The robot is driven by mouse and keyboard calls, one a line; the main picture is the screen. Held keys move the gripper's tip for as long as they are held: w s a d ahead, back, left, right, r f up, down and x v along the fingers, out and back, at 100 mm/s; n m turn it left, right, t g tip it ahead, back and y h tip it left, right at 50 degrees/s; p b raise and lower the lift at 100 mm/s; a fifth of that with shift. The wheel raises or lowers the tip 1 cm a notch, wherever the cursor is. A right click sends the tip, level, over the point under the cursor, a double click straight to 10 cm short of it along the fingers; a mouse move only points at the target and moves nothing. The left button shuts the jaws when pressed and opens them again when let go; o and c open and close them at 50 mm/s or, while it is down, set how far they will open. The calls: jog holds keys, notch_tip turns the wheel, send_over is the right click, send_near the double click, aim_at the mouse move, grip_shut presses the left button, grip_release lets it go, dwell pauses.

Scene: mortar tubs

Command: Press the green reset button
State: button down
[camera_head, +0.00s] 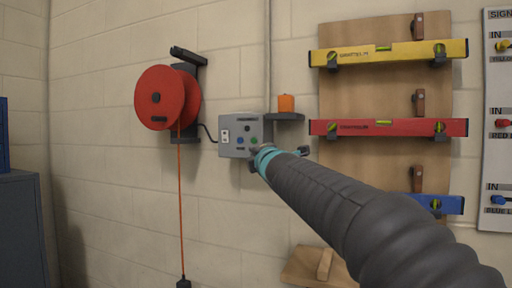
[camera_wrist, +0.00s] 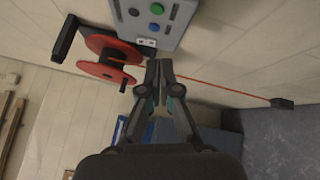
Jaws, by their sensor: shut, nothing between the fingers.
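The grey control box (camera_head: 230,134) is fixed to the block wall in the head view.
A red cable reel (camera_head: 158,98) hangs left of the box, its orange cord (camera_head: 181,210) dropping down the wall. A small shelf with an orange block (camera_head: 286,103) is at the upper right. A board with yellow (camera_head: 400,53) and red (camera_head: 400,127) levels stands further right.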

jog(key=w+a+r+n+y, duration=0.2)
jog(key=a+n+y, duration=0.1)
jog(key=a+n, duration=0.1)
jog(key=shift+a+r+n, duration=0.2)
jog(key=shift+a+n, duration=0.2)
jog(key=shift+a, duration=0.3)
jog(key=shift+w, duration=0.15)
jog(key=p, duration=0.7)
send_near(251, 142)
jog(key=shift+w+a+r, duration=0.35)
jog(key=shift+w+a, duration=0.35)
jog(key=shift+w, duration=0.05)
jog(key=shift+w+a+r, duration=0.4)
jog(key=shift+w+a, duration=0.3)
jog(key=shift+w, duration=0.1)
jog(key=shift+w+a+r, duration=0.35)
jog(key=shift+w+a, duration=0.3)
jog(key=shift+w, duration=0.1)
jog(key=shift+w, duration=0.15)
jog(key=shift+w+d, duration=0.15)
jog(key=shift+w, duration=0.1)
